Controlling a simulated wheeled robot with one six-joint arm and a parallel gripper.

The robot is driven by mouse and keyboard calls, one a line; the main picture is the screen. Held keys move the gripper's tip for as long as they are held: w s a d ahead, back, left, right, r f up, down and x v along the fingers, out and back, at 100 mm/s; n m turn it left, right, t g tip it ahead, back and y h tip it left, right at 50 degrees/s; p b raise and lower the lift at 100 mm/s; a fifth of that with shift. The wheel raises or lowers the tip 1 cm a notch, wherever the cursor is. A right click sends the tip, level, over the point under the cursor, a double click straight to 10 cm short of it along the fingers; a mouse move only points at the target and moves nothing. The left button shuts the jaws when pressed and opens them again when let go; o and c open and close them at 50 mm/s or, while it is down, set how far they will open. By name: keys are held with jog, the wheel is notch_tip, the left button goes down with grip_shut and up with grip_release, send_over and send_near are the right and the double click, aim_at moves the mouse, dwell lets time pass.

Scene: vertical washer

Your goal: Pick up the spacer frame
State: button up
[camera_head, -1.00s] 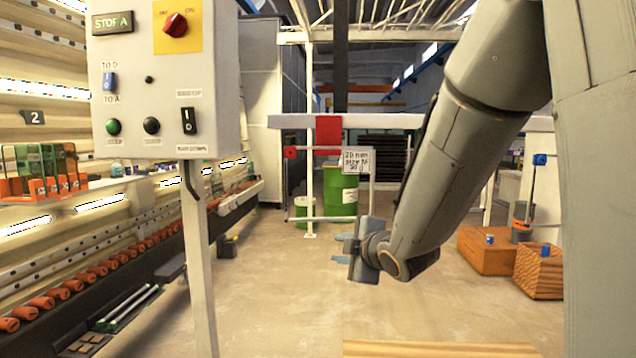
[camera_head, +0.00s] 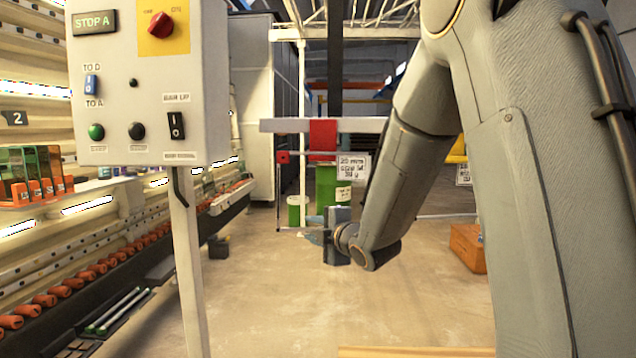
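No object is clearly recognisable as the spacer frame. A thin, light rectangular frame (camera_head: 279,195) shows behind the gripper, below a white beam with a red cloth; I cannot tell whether it is the spacer frame. My gripper (camera_head: 314,237) is near the middle of the view, with its bluish fingers pointing left. It appears in front of the frame's lower part and the green drums. The fingers overlap in this view, so their gap is unclear. I see nothing held between them. My arm hides what lies behind it on the right.
A control box (camera_head: 150,95) on a post (camera_head: 190,270) stands at the left, before the washer line (camera_head: 110,255). Green drums (camera_head: 327,185) stand behind the gripper. An orange-brown box (camera_head: 468,248) is partly hidden by my arm. The floor (camera_head: 290,300) ahead is clear.

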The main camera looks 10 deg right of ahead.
jog(key=shift+w+a+f, duration=0.15)
jog(key=shift+w+a, duration=0.05)
jog(key=shift+w, duration=0.5)
jog(key=c, duration=0.7)
grip_shut()
jog(key=shift+s+f, duration=0.1)
jog(key=shift+s, duration=0.1)
jog(key=s+d+r+b, duration=0.1)
jog(key=s+r, duration=0.3)
jog(key=s, duration=0.2)
jog(key=s+d+r+b, duration=0.1)
jog(key=s+d+r, duration=0.1)
jog(key=s+r, duration=0.2)
jog(key=v, duration=0.3)
jog(key=shift+s+f, duration=0.15)
